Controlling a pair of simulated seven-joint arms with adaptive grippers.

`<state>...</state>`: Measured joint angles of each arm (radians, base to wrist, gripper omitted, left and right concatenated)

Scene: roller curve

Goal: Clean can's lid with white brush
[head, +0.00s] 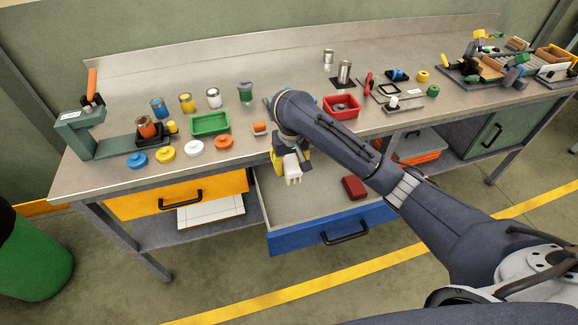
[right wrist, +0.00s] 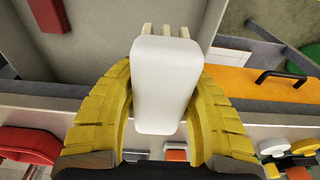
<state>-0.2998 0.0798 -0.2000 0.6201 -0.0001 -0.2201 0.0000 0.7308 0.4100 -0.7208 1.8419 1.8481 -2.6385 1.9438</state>
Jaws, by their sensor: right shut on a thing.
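My right gripper (head: 291,163) is shut on the white brush (head: 292,170), above the open blue drawer. In the right wrist view the brush (right wrist: 165,85) is a rounded white block with pale prongs, between the yellow fingers. Cans stand on the bench at left: blue (head: 158,108), yellow (head: 187,104), white (head: 213,99) and green (head: 245,92). An orange-brown can (head: 146,128) sits in the green press (head: 82,133). Lids lie in front: blue (head: 137,160), yellow (head: 165,155), white (head: 194,149) and orange (head: 223,142). My left gripper is out of view.
The blue drawer (head: 318,240) is open and holds a dark red block (head: 354,187). The yellow drawer (head: 130,205) is beside it. A green tray (head: 210,124) and a red tray (head: 341,113) stand on the bench. Tools and boxes crowd the far right end.

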